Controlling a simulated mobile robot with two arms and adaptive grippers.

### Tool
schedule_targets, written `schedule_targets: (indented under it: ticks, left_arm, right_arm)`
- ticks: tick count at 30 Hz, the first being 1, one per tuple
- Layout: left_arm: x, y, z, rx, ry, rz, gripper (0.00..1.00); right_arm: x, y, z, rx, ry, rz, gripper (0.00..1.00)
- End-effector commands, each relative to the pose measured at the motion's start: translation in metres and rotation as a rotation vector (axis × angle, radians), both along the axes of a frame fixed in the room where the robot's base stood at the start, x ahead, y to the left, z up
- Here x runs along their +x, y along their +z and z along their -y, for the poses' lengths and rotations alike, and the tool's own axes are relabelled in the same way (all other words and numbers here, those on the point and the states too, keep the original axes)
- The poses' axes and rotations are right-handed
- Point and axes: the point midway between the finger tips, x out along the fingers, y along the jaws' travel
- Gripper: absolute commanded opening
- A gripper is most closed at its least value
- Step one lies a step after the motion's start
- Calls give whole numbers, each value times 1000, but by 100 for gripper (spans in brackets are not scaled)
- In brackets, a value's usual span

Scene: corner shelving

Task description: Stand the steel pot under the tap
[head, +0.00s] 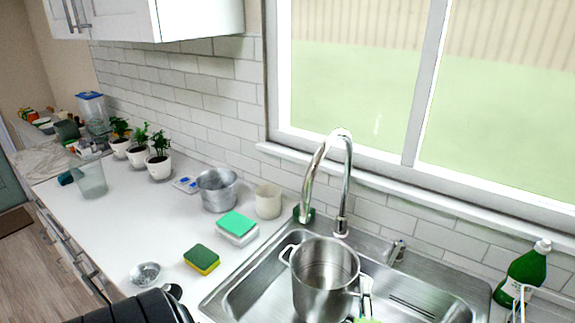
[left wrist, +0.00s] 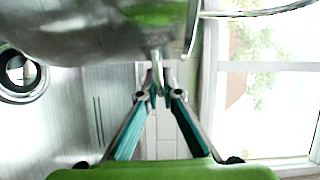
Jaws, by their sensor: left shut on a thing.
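The steel pot (head: 312,288) is upright over the sink basin, with a loop handle on each side. My left gripper (head: 366,290) is shut on the pot's right-hand handle. The left wrist view shows the fingers (left wrist: 159,88) closed on this handle below the pot's wall (left wrist: 90,30). The chrome tap (head: 314,160) arches up behind the pot. One end of its arch shows just beyond the pot's far rim; I cannot tell if it is over the opening. The pot's base is hidden, so contact with the basin cannot be told. My right gripper is not in view.
The sink (head: 236,295) has a drain (left wrist: 20,75) in the left wrist view. A green bottle (head: 526,272) stands at the right. Sponges (head: 201,259), a cream cup (head: 268,201), a grey pot (head: 217,190) and a small glass bowl (head: 145,274) are on the left counter.

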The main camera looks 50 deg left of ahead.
Motion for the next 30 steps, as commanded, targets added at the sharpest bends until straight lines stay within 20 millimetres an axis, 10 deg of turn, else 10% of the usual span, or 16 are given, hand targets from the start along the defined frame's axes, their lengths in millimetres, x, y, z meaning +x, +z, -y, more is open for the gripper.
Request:
schedule_targets:
  ticks: [12,24,30]
  left_arm:
    - [-6,9,-109,22,735,-10,0]
    - [-31,52,-121,32,1145,-36,0]
    - [-33,34,-121,37,1169,-41,0]
  right_arm:
    - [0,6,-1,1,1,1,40]
    - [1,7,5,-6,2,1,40]
    - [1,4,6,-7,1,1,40]
